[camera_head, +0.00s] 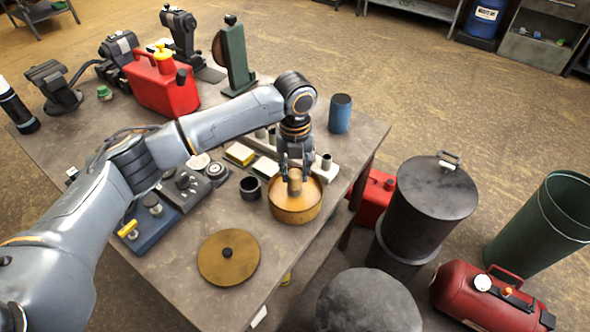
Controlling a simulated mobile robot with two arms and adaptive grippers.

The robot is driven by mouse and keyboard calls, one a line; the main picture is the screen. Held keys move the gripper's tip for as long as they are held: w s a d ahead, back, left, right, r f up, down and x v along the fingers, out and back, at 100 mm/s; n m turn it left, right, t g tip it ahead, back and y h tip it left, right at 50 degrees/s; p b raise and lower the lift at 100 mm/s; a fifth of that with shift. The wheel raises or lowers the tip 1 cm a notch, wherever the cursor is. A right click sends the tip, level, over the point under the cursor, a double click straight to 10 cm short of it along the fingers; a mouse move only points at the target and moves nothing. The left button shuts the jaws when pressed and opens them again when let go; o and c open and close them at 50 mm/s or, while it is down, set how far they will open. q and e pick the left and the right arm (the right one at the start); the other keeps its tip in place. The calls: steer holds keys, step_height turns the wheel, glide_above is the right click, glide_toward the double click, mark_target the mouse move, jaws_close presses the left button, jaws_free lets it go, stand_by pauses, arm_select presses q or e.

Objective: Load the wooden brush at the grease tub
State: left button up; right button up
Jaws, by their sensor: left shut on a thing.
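The round orange-tan grease tub (297,215) stands near the right edge of the workbench. My left gripper (295,172) points down over it and is shut on the wooden brush (295,186). Only a short, pale wooden part of the brush shows between the fingers. It overlaps the tub's top in the picture; its lower end is hard to make out, so I cannot tell whether it touches the grease. A round brown lid with a dark knob (228,258) lies flat on the bench in front. My right gripper is not in view.
The bench (185,285) also bears a small dark cup (250,188) left of the tub, a blue can (340,114) behind and a red fuel can (162,84) at back left. A dark drum (428,210) and red air tank (485,298) stand right.

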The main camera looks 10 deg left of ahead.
mark_target(295, 173)
arm_select(q)
steer(key=shift+f, duration=0.45)
stand_by(1.0)
steer(key=shift+s+f+p, duration=0.15)
steer(key=shift+p, duration=0.15)
stand_by(0.9)
step_height(295, 173, up, 7)
steer(key=p, duration=0.7)
steer(key=shift+r, duration=0.2)
steer(key=shift+f, duration=0.1)
stand_by(0.5)
